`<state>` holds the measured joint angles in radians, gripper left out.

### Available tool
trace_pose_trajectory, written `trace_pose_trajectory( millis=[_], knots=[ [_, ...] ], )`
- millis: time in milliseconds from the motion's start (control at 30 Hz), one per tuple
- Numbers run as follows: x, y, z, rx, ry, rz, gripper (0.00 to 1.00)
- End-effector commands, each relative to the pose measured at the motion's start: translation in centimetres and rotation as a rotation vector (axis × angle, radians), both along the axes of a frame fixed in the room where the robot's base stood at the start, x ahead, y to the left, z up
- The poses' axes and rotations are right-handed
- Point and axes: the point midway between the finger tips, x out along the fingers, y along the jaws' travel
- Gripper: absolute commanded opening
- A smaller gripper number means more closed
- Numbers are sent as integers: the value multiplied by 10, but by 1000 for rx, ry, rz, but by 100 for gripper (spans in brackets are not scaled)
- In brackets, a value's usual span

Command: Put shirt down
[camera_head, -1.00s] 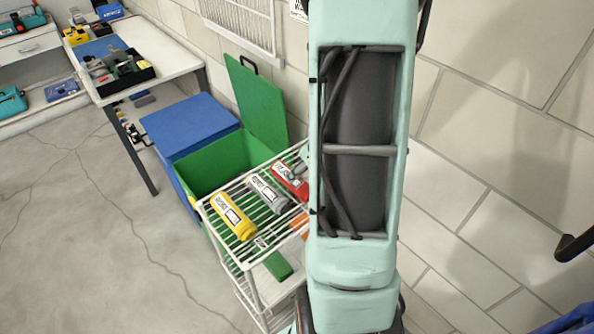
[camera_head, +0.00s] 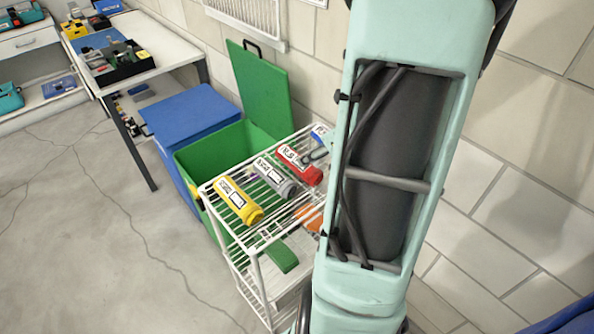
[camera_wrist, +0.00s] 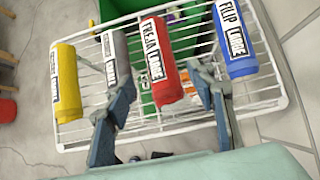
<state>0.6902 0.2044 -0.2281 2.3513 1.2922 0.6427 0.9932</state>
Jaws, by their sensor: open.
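Several rolled shirts with white name labels lie side by side on the white wire rack (camera_head: 262,232). They are a yellow shirt (camera_head: 239,200), a grey shirt (camera_head: 274,178), a red shirt (camera_head: 300,164) and a blue shirt (camera_head: 319,134), partly hidden by my arm. The wrist view shows the yellow (camera_wrist: 66,85), grey (camera_wrist: 115,58), red (camera_wrist: 160,60) and blue (camera_wrist: 235,40) rolls. My gripper (camera_wrist: 160,74) is open, one finger on each side of the red shirt's near end. Whether either finger touches it I cannot tell.
A green bin (camera_head: 215,160) with its lid up stands behind the rack, beside a blue closed bin (camera_head: 190,118). An orange item (camera_head: 308,217) shows near the rack's right side. A table with a black tray (camera_head: 122,66) is at back left. The left floor is clear.

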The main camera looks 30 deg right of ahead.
Motion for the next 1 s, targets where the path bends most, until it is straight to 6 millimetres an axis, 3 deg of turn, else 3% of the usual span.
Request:
trace_pose_trajectory(
  millis=[100, 367, 633, 1000],
  knots=[
    [12, 3, -20, 3, 3, 1, 51],
    [27, 4, -37, 2, 3, 0, 51],
    [50, 8, -69, 2, 3, 2, 51],
    [57, 8, -75, 0, 2, 1, 49]
  ],
)
